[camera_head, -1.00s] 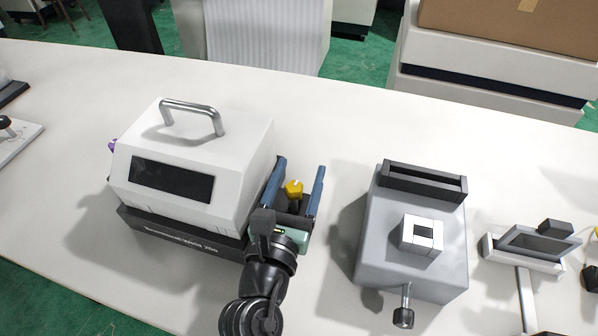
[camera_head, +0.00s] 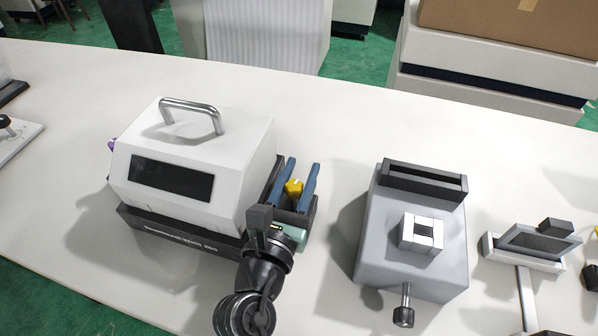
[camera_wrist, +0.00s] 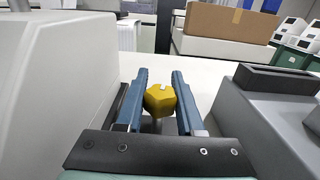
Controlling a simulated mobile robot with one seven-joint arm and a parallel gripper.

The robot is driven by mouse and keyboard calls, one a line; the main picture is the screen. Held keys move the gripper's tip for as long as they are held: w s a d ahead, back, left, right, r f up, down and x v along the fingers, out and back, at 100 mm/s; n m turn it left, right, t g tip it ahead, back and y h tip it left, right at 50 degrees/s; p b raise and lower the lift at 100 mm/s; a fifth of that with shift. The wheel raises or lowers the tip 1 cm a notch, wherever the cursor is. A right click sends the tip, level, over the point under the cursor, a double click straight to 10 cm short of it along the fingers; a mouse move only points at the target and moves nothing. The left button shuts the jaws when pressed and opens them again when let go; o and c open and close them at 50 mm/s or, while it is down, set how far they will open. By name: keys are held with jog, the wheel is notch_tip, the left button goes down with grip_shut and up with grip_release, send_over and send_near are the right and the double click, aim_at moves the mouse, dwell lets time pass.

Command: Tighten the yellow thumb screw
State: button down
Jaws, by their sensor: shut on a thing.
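The yellow thumb screw (camera_head: 293,188) stands at the right side of the white machine (camera_head: 195,165) with the dark screen. In the wrist view the screw's knob (camera_wrist: 160,99) sits between the two blue fingers, with a short grey shank below it. My gripper (camera_head: 302,180) reaches in from the front and is shut on the knob; the wrist view also shows my gripper (camera_wrist: 159,92) with a finger close on each side. The screw's lower end is hidden behind my gripper's body.
A grey block-shaped device (camera_head: 412,235) with a front knob (camera_head: 404,312) stands close on the right. A small tilted-screen stand (camera_head: 537,243) is farther right. A narrow strip of bare table lies between my gripper and the grey device. The table behind is clear.

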jog(key=shift+d+f+m+g+h, duration=0.1)
jog(key=shift+m+g+h, duration=0.2)
jog(key=shift+m+h, duration=0.35)
jog(key=shift+s, duration=0.1)
jog(key=c, duration=0.5)
grip_release()
jog(key=shift+c, duration=0.2)
jog(key=v, duration=1.3)
